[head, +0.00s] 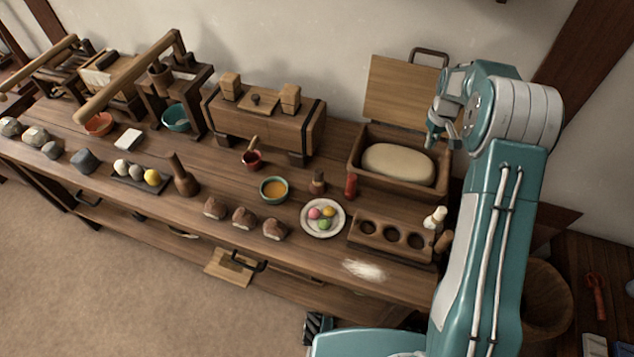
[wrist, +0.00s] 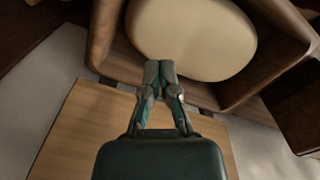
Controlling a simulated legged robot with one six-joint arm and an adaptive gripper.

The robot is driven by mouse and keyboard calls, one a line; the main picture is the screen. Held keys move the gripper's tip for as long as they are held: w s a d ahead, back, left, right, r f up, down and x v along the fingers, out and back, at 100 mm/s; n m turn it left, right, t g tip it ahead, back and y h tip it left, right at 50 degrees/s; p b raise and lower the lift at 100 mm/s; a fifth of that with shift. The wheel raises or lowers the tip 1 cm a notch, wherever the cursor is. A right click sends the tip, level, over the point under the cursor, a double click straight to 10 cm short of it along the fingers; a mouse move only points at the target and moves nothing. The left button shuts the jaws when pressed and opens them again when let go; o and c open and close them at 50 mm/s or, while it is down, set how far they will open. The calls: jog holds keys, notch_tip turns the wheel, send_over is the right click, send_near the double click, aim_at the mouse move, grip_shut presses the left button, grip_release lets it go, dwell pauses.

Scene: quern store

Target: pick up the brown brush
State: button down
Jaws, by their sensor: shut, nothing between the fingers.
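No object is clearly recognisable as a brush. A small brown upright piece (head: 317,183) with a narrow top and wider base stands on the table, between the green bowl and the red bottle; it may be the brown brush. My gripper (head: 433,138) is raised over the back right of the wooden box, well to the right of that piece. In the wrist view its two fingertips (wrist: 160,70) are together and empty, in front of the pale dough (wrist: 190,35). The brown piece is out of the wrist view.
The dough box (head: 357,175) has its lid board (head: 395,90) standing behind it. A red bottle (head: 351,186), green bowl (head: 274,189), plate (head: 308,227) and holed wooden rack (head: 390,236) crowd nearby. Bare tabletop lies left of the box.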

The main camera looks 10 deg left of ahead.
jog(key=c, duration=1.3)
grip_release()
jog(key=shift+c, duration=0.2)
jog(key=o, duration=0.6)
jog(key=shift+a, duration=0.15)
jog(key=o, duration=0.4)
jog(key=shift+a+r+n, duration=0.1)
jog(key=shift+a+n, duration=0.4)
jog(key=shift+a, duration=0.05)
jog(key=shift+o, duration=0.2)
jog(key=s+a+r+n, duration=0.1)
jog(key=s+a+n, duration=0.1)
jog(key=a+n, duration=1.1)
jog(key=n, duration=1.4)
send_near(318, 170)
jog(key=shift+w+a+f, duration=0.1)
jog(key=shift+a+f, duration=0.1)
jog(key=shift+a, duration=0.05)
jog(key=shift+a+f, duration=0.1)
jog(key=shift+f, duration=0.05)
notch_tip(318, 170, down, 5)
jog(key=shift+f, duration=0.15)
jog(key=shift+d+f, duration=0.2)
jog(key=shift+f, duration=1.1)
jog(key=shift+d+f, duration=0.2)
jog(key=shift+f, duration=1.1)
